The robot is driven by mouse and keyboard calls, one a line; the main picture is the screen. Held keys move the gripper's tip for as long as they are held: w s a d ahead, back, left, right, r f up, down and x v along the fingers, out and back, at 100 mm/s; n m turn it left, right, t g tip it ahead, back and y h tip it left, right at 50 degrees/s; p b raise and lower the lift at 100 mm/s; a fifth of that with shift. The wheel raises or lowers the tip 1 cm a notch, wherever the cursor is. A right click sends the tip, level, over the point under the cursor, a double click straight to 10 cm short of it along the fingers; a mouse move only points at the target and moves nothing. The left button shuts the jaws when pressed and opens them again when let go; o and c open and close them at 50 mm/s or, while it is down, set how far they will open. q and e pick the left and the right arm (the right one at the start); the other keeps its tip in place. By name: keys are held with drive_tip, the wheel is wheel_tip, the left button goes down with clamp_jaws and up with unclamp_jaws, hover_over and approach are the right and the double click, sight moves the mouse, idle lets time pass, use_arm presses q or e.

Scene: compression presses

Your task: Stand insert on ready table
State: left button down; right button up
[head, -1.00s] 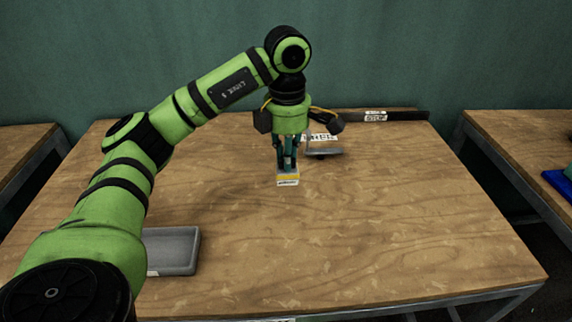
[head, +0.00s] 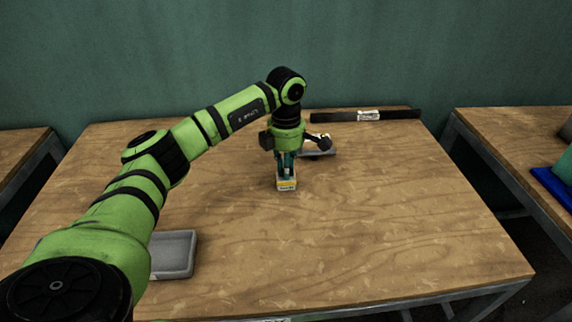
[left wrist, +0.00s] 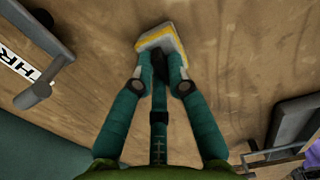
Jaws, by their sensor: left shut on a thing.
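In the left wrist view, the insert (left wrist: 160,38) shows beyond the fingertips (left wrist: 160,78), yellow and pale grey. I cannot tell whether its base touches the table or hangs just above it. My right gripper is not in view.
A grey tray (head: 176,254) lies at the table's front left, partly behind my arm. A grey metal piece (head: 322,152) stands behind the gripper. A black bar with a white label (head: 395,115) lies along the back edge. The table's right half is clear. Other tables stand left and right.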

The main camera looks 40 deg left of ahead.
use_arm(q)
drive_tip(key=shift+f, duration=0.15)
drive_tip(key=c, duration=1.2)
unclamp_jaws()
drive_tip(key=shift+r, duration=0.3)
drive_tip(key=shift+r+b, duration=0.6)
drive_tip(key=shift+r, duration=5.3)
